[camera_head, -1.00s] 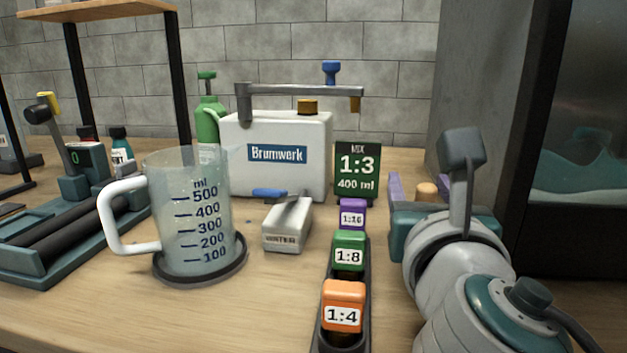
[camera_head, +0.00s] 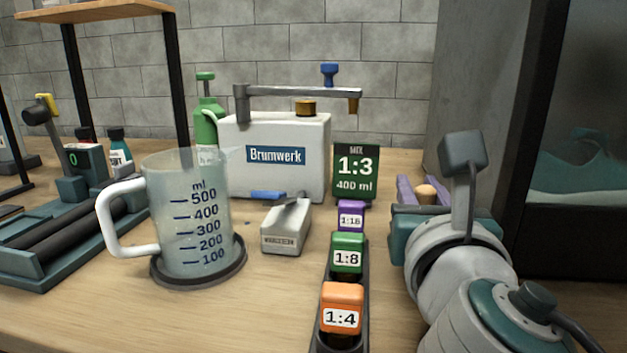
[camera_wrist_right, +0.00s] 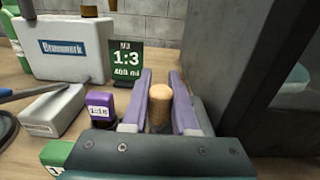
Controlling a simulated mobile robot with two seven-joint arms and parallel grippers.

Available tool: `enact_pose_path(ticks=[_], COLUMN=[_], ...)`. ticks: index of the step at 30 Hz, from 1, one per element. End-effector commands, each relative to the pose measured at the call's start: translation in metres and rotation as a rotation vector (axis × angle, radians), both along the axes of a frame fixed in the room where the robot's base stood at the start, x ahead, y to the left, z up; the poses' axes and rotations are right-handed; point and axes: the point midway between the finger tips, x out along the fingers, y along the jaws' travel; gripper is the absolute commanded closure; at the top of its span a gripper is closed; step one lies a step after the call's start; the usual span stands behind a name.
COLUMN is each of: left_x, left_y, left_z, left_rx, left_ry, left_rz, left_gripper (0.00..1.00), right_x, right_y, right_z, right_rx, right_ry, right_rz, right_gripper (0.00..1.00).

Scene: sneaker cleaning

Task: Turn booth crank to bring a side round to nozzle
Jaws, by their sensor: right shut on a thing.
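My right gripper (camera_head: 420,191) has purple fingers, which stand on either side of a light wooden knob (camera_head: 426,194) and hold it. The right wrist view shows the knob (camera_wrist_right: 160,106) upright between both fingers (camera_wrist_right: 158,102); I take it for the crank's handle. The crank's arm and the knob's lower part are hidden by my gripper. The booth (camera_head: 482,100) stands just right of my gripper, with a grey side wall and a dark-framed window (camera_head: 585,150). My left gripper is not in view.
A measuring jug (camera_head: 190,215) stands on the bench at left. Bottles labelled 1:4 (camera_head: 341,310), 1:8 (camera_head: 347,253) and 1:16 (camera_head: 350,214) stand in a rack left of my right arm. A 1:3 sign (camera_head: 356,172) and a white Brumwerk box (camera_head: 275,130) stand behind.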

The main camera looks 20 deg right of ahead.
Motion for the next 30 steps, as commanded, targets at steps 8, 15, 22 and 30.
enact_pose_path(ticks=[8,15,22,30], left_x=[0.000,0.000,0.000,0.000], left_y=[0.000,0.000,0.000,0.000], left_z=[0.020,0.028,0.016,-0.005], left_rx=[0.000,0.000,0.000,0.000], left_ry=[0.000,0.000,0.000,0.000], left_rz=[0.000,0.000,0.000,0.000], left_gripper=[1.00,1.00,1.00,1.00], right_x=[-0.005,-0.012,-0.019,-0.024], right_y=[0.001,0.002,0.002,0.001], right_z=[0.003,0.001,-0.003,-0.004], right_rx=[-0.006,-0.008,-0.007,-0.004], right_ry=[0.005,0.005,0.003,0.001], right_rz=[0.132,0.333,0.525,0.690], right_gripper=[1.00,1.00,1.00,1.00])
